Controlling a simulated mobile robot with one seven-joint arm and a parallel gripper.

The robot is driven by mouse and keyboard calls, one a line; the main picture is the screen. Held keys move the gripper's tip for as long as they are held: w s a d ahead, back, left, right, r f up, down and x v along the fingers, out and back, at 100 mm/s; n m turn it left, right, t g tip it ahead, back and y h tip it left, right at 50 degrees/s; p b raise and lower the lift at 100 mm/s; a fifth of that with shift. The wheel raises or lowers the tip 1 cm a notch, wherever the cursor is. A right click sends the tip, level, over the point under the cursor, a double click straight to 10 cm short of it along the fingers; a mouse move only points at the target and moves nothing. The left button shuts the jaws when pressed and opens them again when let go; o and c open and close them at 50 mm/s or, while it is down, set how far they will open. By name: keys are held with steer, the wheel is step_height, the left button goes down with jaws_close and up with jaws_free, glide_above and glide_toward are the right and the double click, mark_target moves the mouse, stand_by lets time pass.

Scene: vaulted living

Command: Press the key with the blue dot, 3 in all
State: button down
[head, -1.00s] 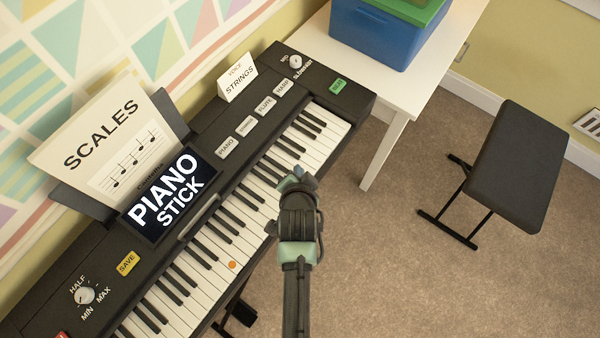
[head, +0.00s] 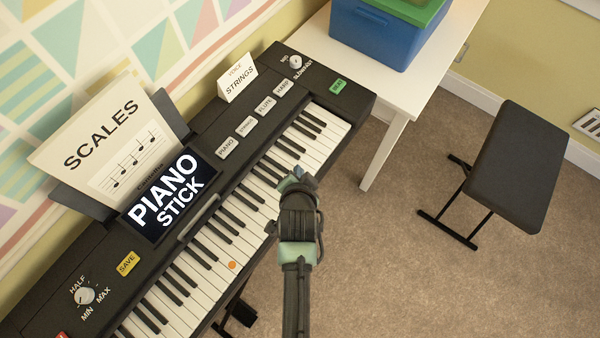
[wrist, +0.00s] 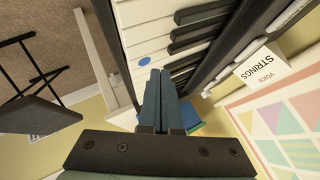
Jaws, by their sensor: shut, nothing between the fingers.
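The keyboard (head: 90,260) stands along the wall, with white and black keys. A blue dot (wrist: 144,62) lies on a white key in the wrist view, just beyond my fingertips. In the head view this dot is hidden behind my gripper and arm. My gripper (wrist: 158,78) is shut and empty, its fingers together and pointing at the keys beside the blue dot; it also shows in the head view (head: 292,180) over the front edge of the keys. I cannot tell whether the fingertips touch a key. An orange dot (head: 232,265) marks another white key.
The keyboard's screen (head: 168,196) reads PIANO STICK. Voice buttons (head: 246,125) and a STRINGS card (head: 238,78) sit behind the keys. A white table (head: 400,98) with a blue box (head: 375,35) stands beyond the far end. A black bench (head: 515,165) is at right.

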stand_by(0.5)
steer(key=shift+f, duration=0.45)
steer(key=shift+f+b, duration=0.6)
steer(key=shift+b, duration=0.1)
stand_by(0.4)
steer(key=shift+r, duration=0.1)
steer(key=shift+r+p, duration=0.95)
steer(key=shift+p, duration=0.1)
step_height(320, 180, up, 5)
steer(key=p, duration=0.4)
steer(key=shift+p, duration=0.35)
stand_by(2.1)
